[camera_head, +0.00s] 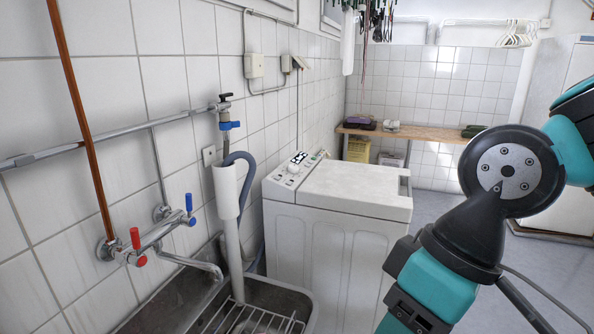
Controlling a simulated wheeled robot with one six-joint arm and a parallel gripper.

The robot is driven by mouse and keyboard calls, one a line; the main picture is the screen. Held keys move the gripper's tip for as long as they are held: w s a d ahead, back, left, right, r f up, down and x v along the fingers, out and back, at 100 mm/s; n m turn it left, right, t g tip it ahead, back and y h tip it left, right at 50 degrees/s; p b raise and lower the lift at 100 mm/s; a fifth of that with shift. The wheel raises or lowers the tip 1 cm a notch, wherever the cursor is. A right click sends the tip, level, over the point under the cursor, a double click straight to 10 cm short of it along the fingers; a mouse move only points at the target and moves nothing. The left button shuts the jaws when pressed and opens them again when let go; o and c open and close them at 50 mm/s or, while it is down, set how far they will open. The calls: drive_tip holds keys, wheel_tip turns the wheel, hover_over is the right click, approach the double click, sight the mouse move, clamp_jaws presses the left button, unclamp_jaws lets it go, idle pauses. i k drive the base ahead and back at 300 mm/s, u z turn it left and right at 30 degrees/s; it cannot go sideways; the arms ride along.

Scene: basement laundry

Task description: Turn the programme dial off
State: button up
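A white top-loading washing machine (330,225) stands against the tiled wall, in the middle of the head view. Its sloped control panel (285,178) is at the back left of its top. A round white programme dial (293,168) shows on that panel, small in this view. I cannot tell which setting it points to. My teal and black arm fills the right side, in front of and to the right of the machine. My gripper is outside the view.
A metal sink (180,305) with a wire rack (255,318) lies at lower left, below a tap with red and blue handles (150,240). A grey hose (247,180) and white pipe (228,190) stand between sink and machine. A wooden shelf (425,134) is behind.

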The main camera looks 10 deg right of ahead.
sight(292, 168)
drive_tip(key=k, duration=0.85)
drive_tip(key=z, duration=0.8)
drive_tip(key=i, duration=3.05)
drive_tip(key=u, duration=1.7)
